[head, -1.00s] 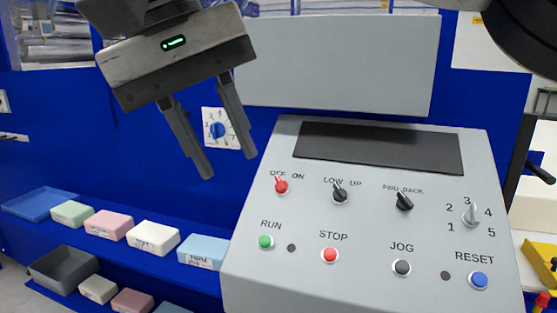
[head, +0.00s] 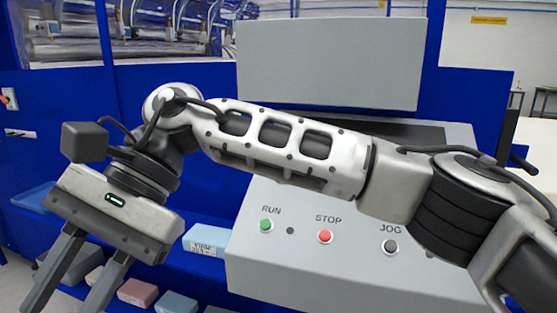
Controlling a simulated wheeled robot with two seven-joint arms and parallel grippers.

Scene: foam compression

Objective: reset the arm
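My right arm (head: 290,150) comes in from the right and stretches across the front of the grey control panel (head: 340,280) to the left. My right gripper (head: 60,300) hangs at the lower left, pointing down, with its two fingers apart and nothing between them. Its fingertips are near the bottom edge of the picture, over the area of the foam blocks and trays. The arm hides the panel's upper switches, the dial and the reset button. My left gripper is not in view.
On the panel, the green run button (head: 266,225), red stop button (head: 325,237) and dark jog button (head: 390,246) show below the arm. A light blue block (head: 208,238) lies on the blue shelf. A pink block (head: 137,292) and a teal block (head: 176,302) sit lower.

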